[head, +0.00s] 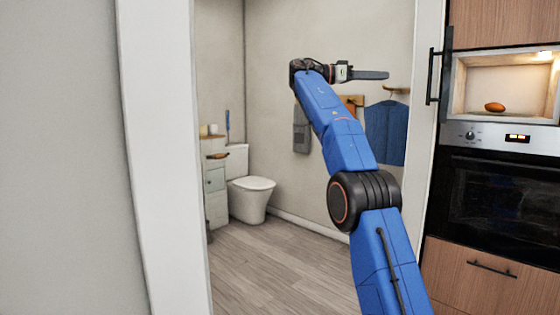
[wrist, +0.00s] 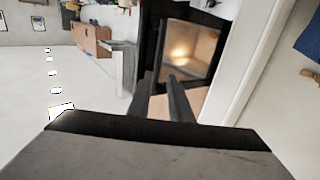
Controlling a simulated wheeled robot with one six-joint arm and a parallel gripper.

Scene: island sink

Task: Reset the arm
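My blue arm rises from the bottom of the head view, bends at a black joint and reaches up in front of a doorway. My gripper (head: 372,75) is at its end, pointing right and roughly level, high up in the open air. In the head view its fingers overlap as one dark bar. In the wrist view my gripper (wrist: 158,78) shows two dark fingers with a gap between them, and nothing is held there.
The doorway's white frame (head: 160,160) stands left of my arm. A toilet (head: 250,190) and a blue garment (head: 387,130) are in the room beyond. At right are an oven (head: 505,200) and a lit niche with an orange-brown item (head: 494,107).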

